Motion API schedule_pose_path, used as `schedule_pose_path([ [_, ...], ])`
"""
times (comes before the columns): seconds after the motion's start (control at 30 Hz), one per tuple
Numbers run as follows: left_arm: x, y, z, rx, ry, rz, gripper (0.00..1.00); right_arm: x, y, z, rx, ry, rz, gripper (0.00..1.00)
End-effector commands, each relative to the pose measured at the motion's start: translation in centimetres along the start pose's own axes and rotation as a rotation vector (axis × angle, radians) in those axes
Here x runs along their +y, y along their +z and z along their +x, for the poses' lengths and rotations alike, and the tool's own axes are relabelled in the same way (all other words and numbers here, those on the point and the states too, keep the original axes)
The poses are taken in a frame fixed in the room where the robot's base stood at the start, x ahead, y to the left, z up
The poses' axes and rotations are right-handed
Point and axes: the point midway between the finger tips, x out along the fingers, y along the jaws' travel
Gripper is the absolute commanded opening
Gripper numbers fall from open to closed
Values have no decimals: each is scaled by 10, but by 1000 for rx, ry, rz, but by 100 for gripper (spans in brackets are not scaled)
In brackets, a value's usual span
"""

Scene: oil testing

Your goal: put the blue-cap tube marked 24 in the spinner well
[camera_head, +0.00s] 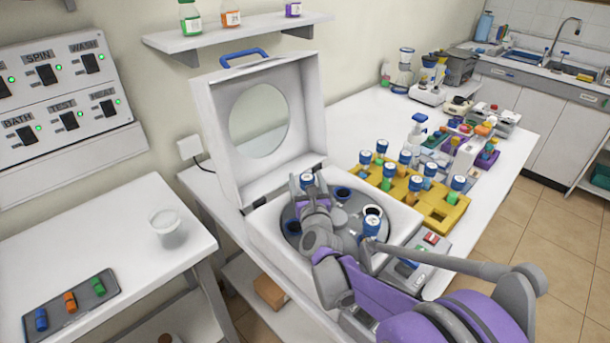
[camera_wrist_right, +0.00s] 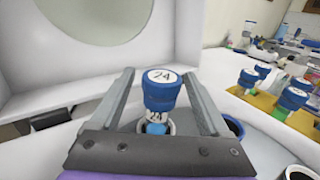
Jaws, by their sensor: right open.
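The blue-cap tube marked 24 (camera_wrist_right: 160,88) stands upright in a white-ringed well of the spinner in the right wrist view. Its cap and a second 24 on its body face me; its lower part is hidden in the well. In the head view its cap (camera_head: 307,180) shows at the back of the grey spinner rotor (camera_head: 330,243). My right gripper (camera_wrist_right: 158,76) is open, with one finger on each side of the tube and gaps visible. It also shows in the head view (camera_head: 311,190). My left gripper is not in view.
The spinner lid (camera_head: 313,100) stands open behind the rotor. A yellow rack (camera_head: 436,208) with several blue-cap tubes is to the right. A switch panel (camera_head: 62,88) hangs at left.

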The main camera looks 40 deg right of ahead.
Motion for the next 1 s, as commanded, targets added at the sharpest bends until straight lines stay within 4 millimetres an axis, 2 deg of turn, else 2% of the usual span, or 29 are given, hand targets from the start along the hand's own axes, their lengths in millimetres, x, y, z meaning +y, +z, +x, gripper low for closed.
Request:
schedule_pose_path([
  [0.03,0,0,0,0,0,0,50,0,0,-12,0,1,1,79],
  [0.2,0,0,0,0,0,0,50,1,0,-50,1,2,1,79],
  [0.43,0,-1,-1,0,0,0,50,0,0,-86,0,1,1,79],
  [0.63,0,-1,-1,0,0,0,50,0,0,-96,0,1,0,79],
  [1.0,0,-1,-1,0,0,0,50,0,0,-96,0,0,0,79],
])
